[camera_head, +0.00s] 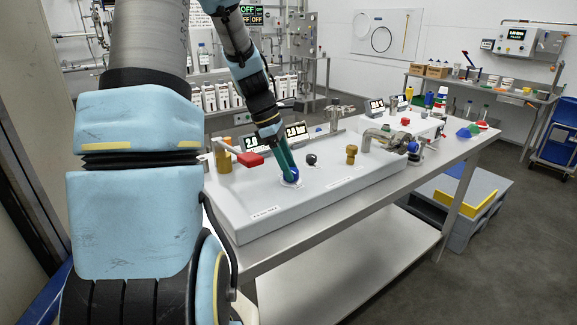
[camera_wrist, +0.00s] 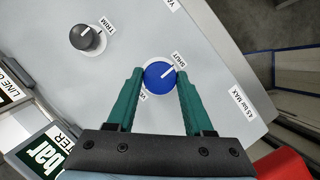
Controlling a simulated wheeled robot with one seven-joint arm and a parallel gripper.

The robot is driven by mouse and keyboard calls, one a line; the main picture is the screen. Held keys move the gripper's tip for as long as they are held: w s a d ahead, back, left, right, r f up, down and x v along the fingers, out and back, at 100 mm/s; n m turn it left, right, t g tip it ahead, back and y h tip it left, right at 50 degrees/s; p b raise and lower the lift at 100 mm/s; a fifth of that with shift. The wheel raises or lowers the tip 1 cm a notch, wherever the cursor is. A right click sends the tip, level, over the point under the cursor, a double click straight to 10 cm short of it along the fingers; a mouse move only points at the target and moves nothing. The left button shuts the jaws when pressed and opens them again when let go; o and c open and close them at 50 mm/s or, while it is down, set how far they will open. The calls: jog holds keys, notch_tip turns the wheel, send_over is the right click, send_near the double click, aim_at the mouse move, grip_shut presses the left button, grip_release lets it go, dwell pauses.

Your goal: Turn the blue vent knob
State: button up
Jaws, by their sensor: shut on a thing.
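The blue vent knob (camera_wrist: 158,75) is a round knob on a white dial base on top of the pale grey panel box (camera_head: 340,198). In the wrist view a white pointer mark on it points up and right, toward the label SHUT (camera_wrist: 179,59). My gripper (camera_wrist: 159,78) has green fingers, one on each side of the knob, and is shut on it. In the head view my gripper (camera_head: 289,174) reaches down to the blue knob (camera_head: 294,174), which the fingers partly hide. A label at the knob's lower left is mostly hidden by a finger.
A black TRIM knob (camera_wrist: 86,37) is near the blue knob. A red-handled lever (camera_head: 250,159) stands close to my gripper's left. A brass fitting (camera_head: 351,154) and a metal pipe (camera_head: 385,138) stand to the right. Small displays (camera_head: 296,129) are behind.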

grip_shut()
